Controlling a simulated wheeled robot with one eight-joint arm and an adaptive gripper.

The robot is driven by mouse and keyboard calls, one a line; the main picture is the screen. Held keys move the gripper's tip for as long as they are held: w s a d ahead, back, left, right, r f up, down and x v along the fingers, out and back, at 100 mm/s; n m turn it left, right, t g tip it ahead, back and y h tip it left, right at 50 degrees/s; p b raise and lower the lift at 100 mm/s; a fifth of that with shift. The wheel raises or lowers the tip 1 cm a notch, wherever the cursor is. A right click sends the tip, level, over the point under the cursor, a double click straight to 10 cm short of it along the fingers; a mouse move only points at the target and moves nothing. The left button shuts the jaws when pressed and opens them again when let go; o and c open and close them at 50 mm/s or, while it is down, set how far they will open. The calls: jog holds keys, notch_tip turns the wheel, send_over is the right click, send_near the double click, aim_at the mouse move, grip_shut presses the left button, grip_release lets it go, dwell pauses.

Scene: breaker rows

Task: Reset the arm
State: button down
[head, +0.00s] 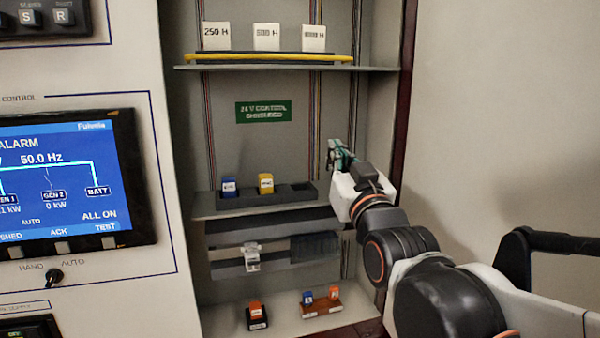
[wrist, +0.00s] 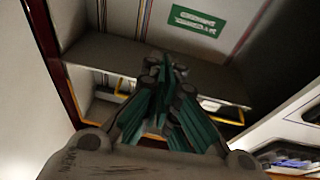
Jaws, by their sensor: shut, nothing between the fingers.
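My gripper (head: 340,155) is inside the right part of the open cabinet, above the right end of the middle shelf. It is shut with nothing between its fingers. In the wrist view the gripper (wrist: 165,75) shows its teal fingers drawn together, with a shelf and the green sign (wrist: 195,20) beyond. My arm reaches in from the lower right in the head view. No object touches the gripper in either view.
White labelled boxes (head: 267,37) stand on the top shelf. Orange and blue blocks are on the bottom shelf (head: 285,322). A control panel screen (head: 65,180) is at left.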

jog(key=s+d+f+m+g+h+b, duration=0.1)
jog(key=s+d+f+g+h+b, duration=0.2)
jog(key=f, duration=0.8)
jog(key=s+d+f+g+b, duration=0.2)
jog(key=s+d+f+g, duration=0.25)
jog(key=f, duration=0.65)
jog(key=s+d+f+g+h+b, duration=0.1)
jog(key=s+d+f+g, duration=0.1)
jog(key=s+f, duration=0.5)
jog(key=s+d+f+m+g+b, duration=0.1)
jog(key=s+d+f+g+b, duration=0.1)
jog(key=s+f, duration=0.6)
notch_tip(320, 180, down, 2)
jog(key=shift+d+f+m+g+h, duration=0.1)
jog(key=shift+d+m+g+h, duration=0.25)
jog(key=shift+d+g, duration=0.45)
jog(key=shift+a, duration=0.15)
